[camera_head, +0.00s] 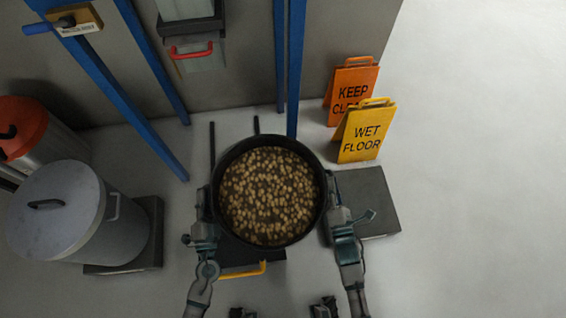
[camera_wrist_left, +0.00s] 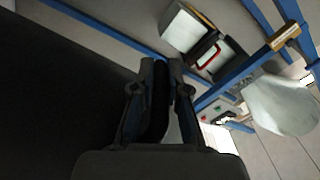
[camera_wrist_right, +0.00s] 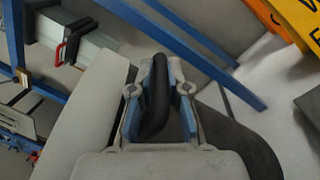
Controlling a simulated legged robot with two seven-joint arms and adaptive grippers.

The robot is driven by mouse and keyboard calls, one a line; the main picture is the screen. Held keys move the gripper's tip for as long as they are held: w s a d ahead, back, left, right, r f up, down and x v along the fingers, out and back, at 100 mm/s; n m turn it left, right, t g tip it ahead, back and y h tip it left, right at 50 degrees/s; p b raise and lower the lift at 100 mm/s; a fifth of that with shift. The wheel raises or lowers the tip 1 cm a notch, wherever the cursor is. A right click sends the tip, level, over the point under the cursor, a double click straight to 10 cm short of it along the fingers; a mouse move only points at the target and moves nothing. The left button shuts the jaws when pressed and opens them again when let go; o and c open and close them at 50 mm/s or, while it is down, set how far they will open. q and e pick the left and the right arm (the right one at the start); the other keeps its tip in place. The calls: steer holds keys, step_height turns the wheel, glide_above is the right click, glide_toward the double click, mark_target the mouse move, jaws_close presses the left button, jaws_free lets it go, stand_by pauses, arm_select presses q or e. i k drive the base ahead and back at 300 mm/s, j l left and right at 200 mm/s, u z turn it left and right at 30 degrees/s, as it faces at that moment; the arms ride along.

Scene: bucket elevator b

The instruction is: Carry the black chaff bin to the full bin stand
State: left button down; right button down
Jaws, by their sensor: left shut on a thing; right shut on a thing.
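The black chaff bin (camera_head: 217,170) is in the middle of the head view, filled with light brown bits. My left gripper (camera_head: 205,203) is shut on its left side; in the left wrist view the fingers (camera_wrist_left: 160,75) close around a dark handle. My right gripper (camera_head: 331,190) is shut on its right side; in the right wrist view the fingers (camera_wrist_right: 160,75) close around a curved black handle (camera_wrist_right: 155,105). The bin looks level. A dark low platform (camera_head: 375,200) lies to its right; I cannot tell whether it is the full bin stand.
A dark base with a yellow handle (camera_head: 245,270) shows below the bin, mostly hidden. A lidded metal bin (camera_head: 75,215) stands on a dark platform at left, beside an orange-lidded one (camera_head: 25,130). Yellow (camera_head: 365,132) and orange (camera_head: 352,82) signs stand behind right. Blue posts (camera_head: 293,70) rise behind. The right floor is clear.

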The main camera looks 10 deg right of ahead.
mark_target(359, 208)
steer(key=l, duration=0.7)
steer(key=i+l, duration=0.15)
steer(key=l, duration=1.2)
steer(key=i, duration=0.05)
